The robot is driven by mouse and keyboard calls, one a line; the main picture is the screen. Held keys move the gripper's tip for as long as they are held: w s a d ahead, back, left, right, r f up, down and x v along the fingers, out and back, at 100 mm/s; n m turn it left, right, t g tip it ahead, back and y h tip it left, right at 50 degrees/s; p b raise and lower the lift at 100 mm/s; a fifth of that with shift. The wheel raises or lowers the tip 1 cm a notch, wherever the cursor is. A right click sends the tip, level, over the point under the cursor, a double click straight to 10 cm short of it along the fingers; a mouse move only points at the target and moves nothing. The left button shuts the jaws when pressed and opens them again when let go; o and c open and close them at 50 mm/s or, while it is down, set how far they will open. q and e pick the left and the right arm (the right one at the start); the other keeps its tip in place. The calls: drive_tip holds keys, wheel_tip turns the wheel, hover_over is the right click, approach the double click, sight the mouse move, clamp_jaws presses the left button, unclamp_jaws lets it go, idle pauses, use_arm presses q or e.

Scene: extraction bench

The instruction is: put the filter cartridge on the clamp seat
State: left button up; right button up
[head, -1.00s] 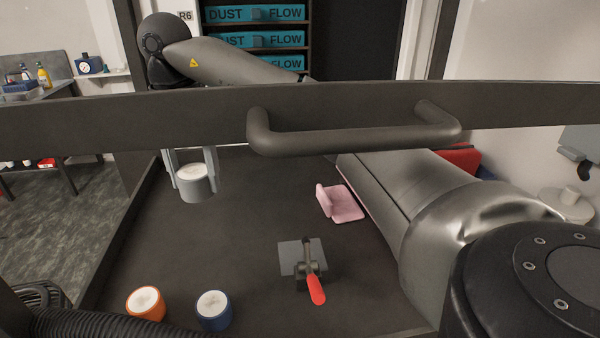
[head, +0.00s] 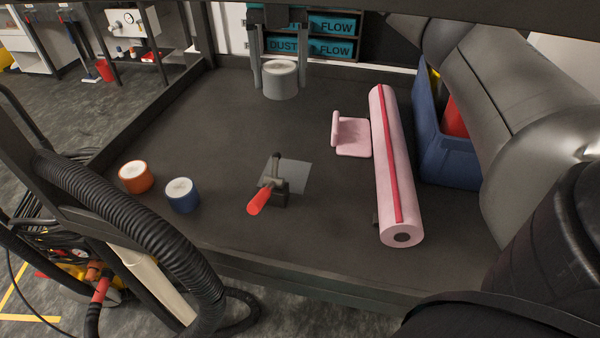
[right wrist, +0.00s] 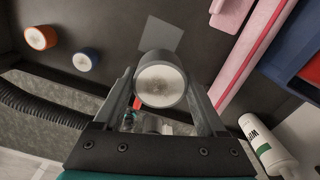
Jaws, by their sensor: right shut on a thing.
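My right gripper (head: 280,82) is at the far side of the bench in the head view, shut on a grey filter cartridge (head: 281,86) with a pale round top. The cartridge sits upright between the fingers; it also shows in the right wrist view (right wrist: 160,84). Whether it touches the bench is hard to tell. The clamp seat (head: 292,174), a flat grey plate with a toggle clamp (head: 276,186) and red handle (head: 259,201), is mid-bench, apart from the gripper and nearer the front. The plate shows bare. My left gripper is out of view.
An orange cartridge (head: 136,177) and a blue one (head: 182,195) stand at front left. A pink bracket (head: 352,137) and a long pink roll (head: 393,170) lie right of the clamp. A blue bin (head: 440,150) stands beyond the roll. The bench between cartridge and clamp is clear.

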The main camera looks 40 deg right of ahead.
drive_tip(key=shift+s+f, duration=0.1)
drive_tip(key=shift+f, duration=0.2)
wheel_tip(320, 180, down, 9)
drive_tip(key=b, duration=0.4)
hover_over(286, 174)
wheel_tip(286, 174, down, 5)
drive_tip(key=shift+a+f, duration=0.1)
drive_tip(key=shift+f+b, duration=0.4)
drive_tip(key=shift+f, duration=2.2)
drive_tip(key=shift+f, duration=0.1)
drive_tip(key=o, duration=1.4)
drive_tip(key=shift+f, duration=0.1)
wheel_tip(286, 174, up, 12)
drive_tip(key=p, duration=0.1)
drive_tip(key=shift+r+p, duration=0.25)
drive_tip(key=shift+p, duration=0.1)
